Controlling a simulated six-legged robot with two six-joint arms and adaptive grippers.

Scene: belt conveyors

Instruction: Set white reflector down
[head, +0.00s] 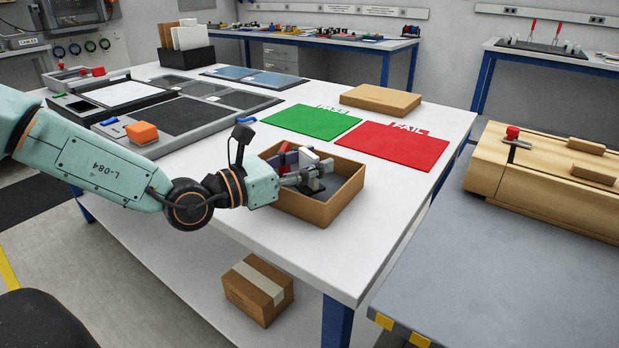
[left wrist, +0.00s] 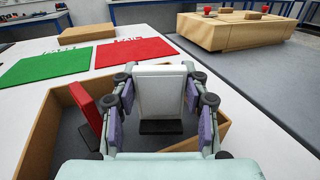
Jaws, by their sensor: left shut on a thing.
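The white reflector (left wrist: 160,88) is a white plate on a black foot, held upright between the fingers of my left gripper (left wrist: 158,100). In the head view, my left gripper (head: 303,176) is over the open cardboard box (head: 322,211), and part of the white reflector (head: 308,157) shows behind the fingers. The gripper is shut on it. I cannot tell whether its foot touches the box floor. A red reflector (left wrist: 86,107) with a black foot stands to the left inside the box in the left wrist view. My right gripper is not in view.
A green PASS mat (head: 311,122) and a red FAIL mat (head: 394,146) lie behind the box. A flat closed carton (head: 381,100) lies beyond them. Grey fixtures (head: 195,115) fill the table's left side. The white table's front right is clear.

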